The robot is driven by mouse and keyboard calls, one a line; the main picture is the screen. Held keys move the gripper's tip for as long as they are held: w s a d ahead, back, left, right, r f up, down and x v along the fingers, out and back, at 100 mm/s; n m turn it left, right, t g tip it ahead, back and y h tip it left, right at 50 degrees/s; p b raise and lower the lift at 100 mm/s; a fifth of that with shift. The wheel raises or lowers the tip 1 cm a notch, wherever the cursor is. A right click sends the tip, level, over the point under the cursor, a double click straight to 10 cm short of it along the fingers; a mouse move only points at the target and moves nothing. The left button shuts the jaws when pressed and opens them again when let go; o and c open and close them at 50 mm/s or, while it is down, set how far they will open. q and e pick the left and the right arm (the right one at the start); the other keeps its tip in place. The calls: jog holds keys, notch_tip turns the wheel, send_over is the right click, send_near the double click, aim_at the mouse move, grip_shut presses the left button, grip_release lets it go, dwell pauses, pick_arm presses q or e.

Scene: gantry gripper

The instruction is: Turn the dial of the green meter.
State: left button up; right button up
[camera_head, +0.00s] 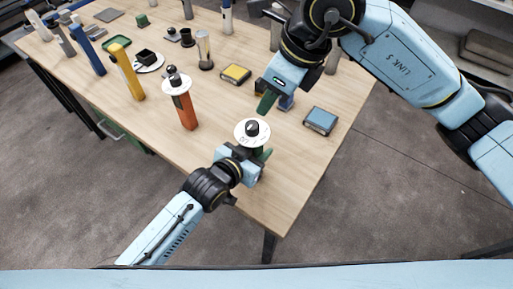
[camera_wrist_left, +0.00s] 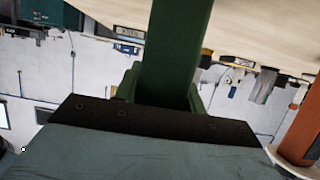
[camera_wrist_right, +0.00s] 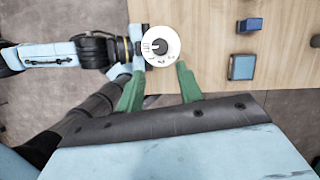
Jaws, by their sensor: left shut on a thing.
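The green meter's round white dial plate (camera_head: 242,136) with its black knob (camera_head: 252,129) faces up near the front edge of the table. My left gripper (camera_head: 262,156) is shut on the meter's dark green post, which fills the middle of the left wrist view (camera_wrist_left: 178,50). My right gripper (camera_head: 268,102) is above and behind the dial in the head view, pointing down. In the right wrist view its green fingers (camera_wrist_right: 160,86) are spread wide and empty. The dial (camera_wrist_right: 161,46) shows beyond the fingertips, apart from them.
An orange meter (camera_head: 185,108) and a yellow meter (camera_head: 127,72) stand to the left. A blue tile (camera_head: 321,121), a yellow tile (camera_head: 236,73) and a small blue block (camera_head: 286,102) lie near the right gripper. The wooden table's front right corner is clear.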

pick_arm(q)
jog(key=shift+c, duration=1.4)
pick_arm(e)
jog(key=shift+o, duration=1.3)
jog(key=shift+f, duration=0.2)
jog(key=m+g+y, duration=0.4)
jog(key=m+y, duration=1)
jog(key=m, duration=1.5)
send_near(252, 124)
jog(key=a, duration=0.3)
jog(key=s+a, duration=0.1)
jog(key=a, duration=0.6)
jog(key=shift+s+f, duration=0.15)
jog(key=shift+f, duration=0.25)
